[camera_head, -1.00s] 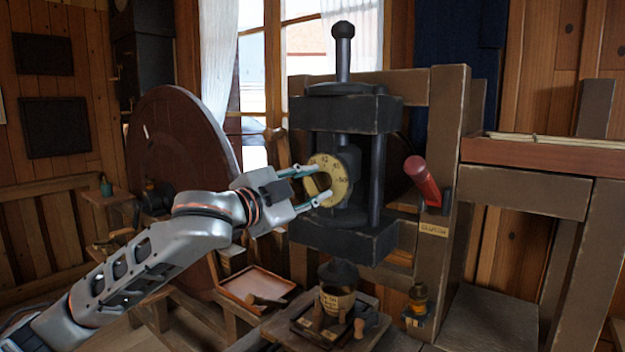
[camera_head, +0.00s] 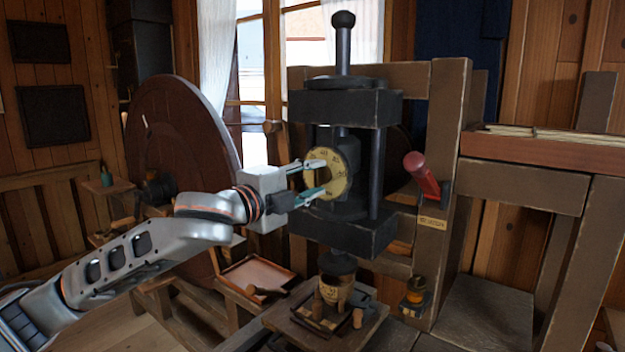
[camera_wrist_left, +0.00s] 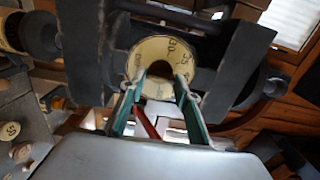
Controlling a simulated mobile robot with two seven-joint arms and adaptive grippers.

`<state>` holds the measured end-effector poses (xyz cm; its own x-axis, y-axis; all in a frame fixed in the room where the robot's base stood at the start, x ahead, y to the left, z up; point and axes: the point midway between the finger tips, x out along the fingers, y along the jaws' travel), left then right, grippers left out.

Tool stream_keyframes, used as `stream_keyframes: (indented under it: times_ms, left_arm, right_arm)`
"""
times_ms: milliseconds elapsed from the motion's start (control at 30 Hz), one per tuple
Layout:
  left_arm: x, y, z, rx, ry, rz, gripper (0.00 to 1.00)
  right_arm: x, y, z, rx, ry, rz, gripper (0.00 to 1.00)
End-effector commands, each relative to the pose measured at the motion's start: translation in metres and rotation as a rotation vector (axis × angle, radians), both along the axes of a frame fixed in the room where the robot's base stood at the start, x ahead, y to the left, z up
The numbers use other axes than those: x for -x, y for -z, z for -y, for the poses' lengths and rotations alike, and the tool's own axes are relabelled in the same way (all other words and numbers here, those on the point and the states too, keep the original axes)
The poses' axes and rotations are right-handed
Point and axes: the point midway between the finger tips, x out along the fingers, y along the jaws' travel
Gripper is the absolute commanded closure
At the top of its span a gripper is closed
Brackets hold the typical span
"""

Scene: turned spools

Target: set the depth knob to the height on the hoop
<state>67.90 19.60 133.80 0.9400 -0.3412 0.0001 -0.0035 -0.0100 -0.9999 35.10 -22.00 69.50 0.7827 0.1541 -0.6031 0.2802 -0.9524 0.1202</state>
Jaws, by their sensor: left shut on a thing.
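The depth knob is a round, pale yellow dial (camera_head: 341,172) with dark numbers around its face, on the front of a dark press. It also shows in the wrist view (camera_wrist_left: 150,50), where 30 and 35 are readable near the top. My left gripper (camera_head: 319,177) reaches it from the left, its fingers shut on the knob's middle, which they partly hide; its fingers also show in the wrist view (camera_wrist_left: 164,92). A small tub (camera_head: 336,294) with a pale lettered band stands below the press; the lettering is too small to read. My right gripper is not in view.
The press frame (camera_head: 345,236) closely surrounds the knob. A red-handled lever (camera_head: 421,176) is to the right, above a small label. A tray (camera_head: 258,274) lies lower left, and a large dark disc (camera_head: 180,130) stands behind my arm.

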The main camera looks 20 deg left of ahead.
Motion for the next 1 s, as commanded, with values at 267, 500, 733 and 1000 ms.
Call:
stream_keyframes:
  times_ms: [267, 500, 733, 1000]
  left_arm:
    - [0.0, 0.0, 0.001, -0.012, 0.001, 0.003, 0.9]
    - [0.0, 0.0, 0.001, -0.011, 0.001, 0.003, 0.53]
    - [0.0, 0.0, 0.0, -0.009, 0.001, 0.003, 0.51]
    - [0.011, 0.0, -0.004, -0.011, -0.001, 0.003, 0.51]
  right_arm:
    - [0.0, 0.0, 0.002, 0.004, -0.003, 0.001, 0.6]
    - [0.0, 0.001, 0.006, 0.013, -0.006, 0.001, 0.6]
    - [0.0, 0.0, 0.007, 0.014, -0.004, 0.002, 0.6]
    - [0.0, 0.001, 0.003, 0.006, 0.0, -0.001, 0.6]
